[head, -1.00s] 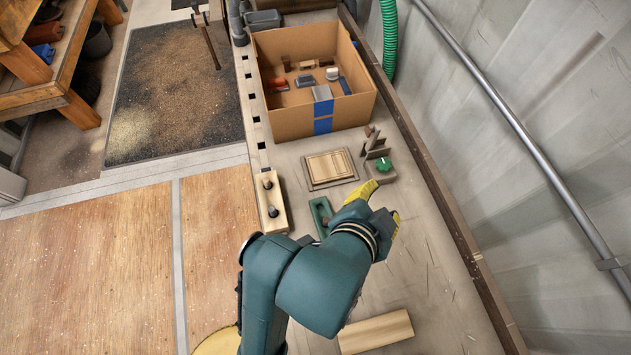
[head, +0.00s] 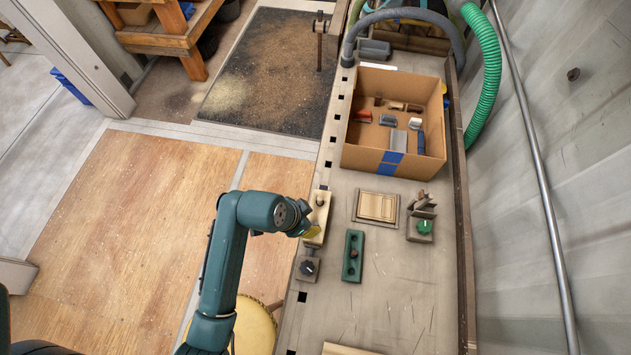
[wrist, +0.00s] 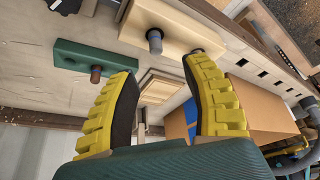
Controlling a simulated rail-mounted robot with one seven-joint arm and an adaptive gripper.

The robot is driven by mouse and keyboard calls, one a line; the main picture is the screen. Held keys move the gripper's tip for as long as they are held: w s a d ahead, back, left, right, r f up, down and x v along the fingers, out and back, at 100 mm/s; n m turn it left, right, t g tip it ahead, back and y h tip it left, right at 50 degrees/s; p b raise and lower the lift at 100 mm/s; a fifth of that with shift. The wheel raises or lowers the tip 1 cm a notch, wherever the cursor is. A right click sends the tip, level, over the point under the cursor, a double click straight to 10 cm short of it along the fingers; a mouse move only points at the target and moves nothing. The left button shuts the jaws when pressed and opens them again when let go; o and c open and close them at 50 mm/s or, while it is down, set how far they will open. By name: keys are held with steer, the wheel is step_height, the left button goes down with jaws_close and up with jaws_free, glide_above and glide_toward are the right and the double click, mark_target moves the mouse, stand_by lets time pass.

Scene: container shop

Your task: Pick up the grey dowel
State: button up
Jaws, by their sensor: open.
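The grey dowel (wrist: 155,40) stands upright in a pale wooden block (wrist: 185,25) in the wrist view. The block also shows in the head view (head: 319,212), with one dark peg top (head: 320,201) visible near its far end. A second dark peg (wrist: 197,51) shows at the block's end, partly behind a finger. My gripper (wrist: 160,65) is open and empty, its yellow-and-black fingers apart, with the grey dowel beyond the gap between the tips. In the head view my gripper (head: 311,232) is beside the block's near end, its fingers mostly hidden by my wrist.
A black knob (head: 307,267) sits nearer. Beyond are a wooden panel (head: 377,207), a green knob (head: 424,226) and a cardboard box (head: 365,158). The bench's near right is clear.

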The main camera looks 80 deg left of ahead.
steer(key=x, duration=0.2)
steer(key=shift+w+f, duration=0.15)
steer(key=shift+f, duration=0.15)
steer(key=x, duration=0.1)
steer(key=b+x, duration=0.1)
steer(key=x, duration=0.3)
steer(key=shift+s+d+f, duration=0.15)
steer(key=shift+s+d, duration=0.15)
steer(key=shift+s, duration=0.05)
steer(key=shift+w+a+f+b, duration=0.1)
steer(key=shift+w+f+b, duration=0.05)
steer(key=shift+b, duration=0.15)
jaws_close()
